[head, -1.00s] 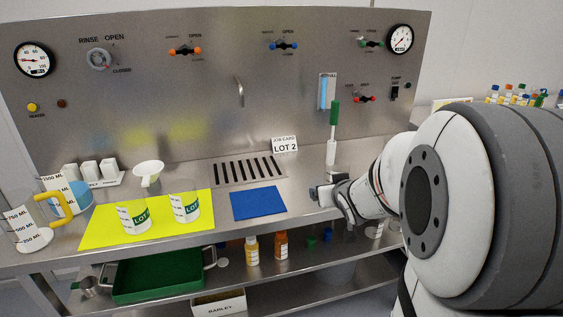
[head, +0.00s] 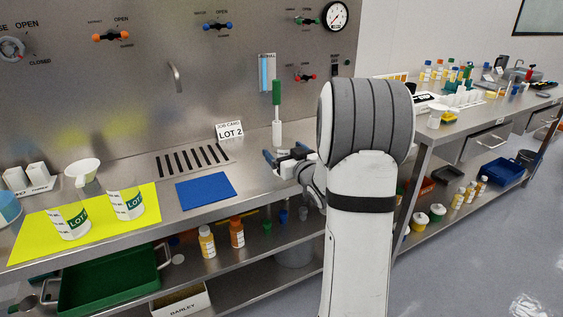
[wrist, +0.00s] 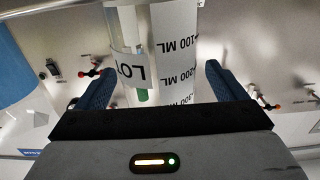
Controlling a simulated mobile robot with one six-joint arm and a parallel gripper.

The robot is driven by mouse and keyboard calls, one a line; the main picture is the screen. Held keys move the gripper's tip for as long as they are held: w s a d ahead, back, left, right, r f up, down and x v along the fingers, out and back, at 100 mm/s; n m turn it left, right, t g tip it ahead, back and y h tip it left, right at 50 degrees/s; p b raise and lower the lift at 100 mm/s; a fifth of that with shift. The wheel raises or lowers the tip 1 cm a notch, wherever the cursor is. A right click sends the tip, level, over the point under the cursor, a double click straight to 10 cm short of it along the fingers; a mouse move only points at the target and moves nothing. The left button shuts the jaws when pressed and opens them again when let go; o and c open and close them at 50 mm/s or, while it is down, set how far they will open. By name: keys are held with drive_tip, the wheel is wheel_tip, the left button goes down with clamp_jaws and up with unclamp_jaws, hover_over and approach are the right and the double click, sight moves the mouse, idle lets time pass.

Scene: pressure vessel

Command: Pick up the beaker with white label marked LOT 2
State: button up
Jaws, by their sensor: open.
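Two clear beakers with green-and-white LOT labels, the left beaker (head: 72,222) and the right beaker (head: 127,203), stand upright on the yellow mat (head: 35,235). Their lot numbers are not readable. My gripper (head: 284,157) is open over the bench's right part, right of the blue mat and well apart from these beakers. In the wrist view, a clear vessel (wrist: 185,55) with 100 ML marks and a white label with black letters, partly readable as LOT, shows between my open fingers (wrist: 150,88). Whether they touch it is unclear. I cannot make it out in the head view.
A green-handled brush (head: 277,98) stands upright just behind my gripper. A LOT 2 job card (head: 230,132) stands by the drain grate (head: 190,160). The blue mat (head: 206,190) is bare. A second bench (head: 500,112) with bottles stands at right.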

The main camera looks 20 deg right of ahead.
drive_tip(key=shift+w, duration=1.45)
drive_tip(key=shift+c, duration=0.4)
drive_tip(key=c, duration=1)
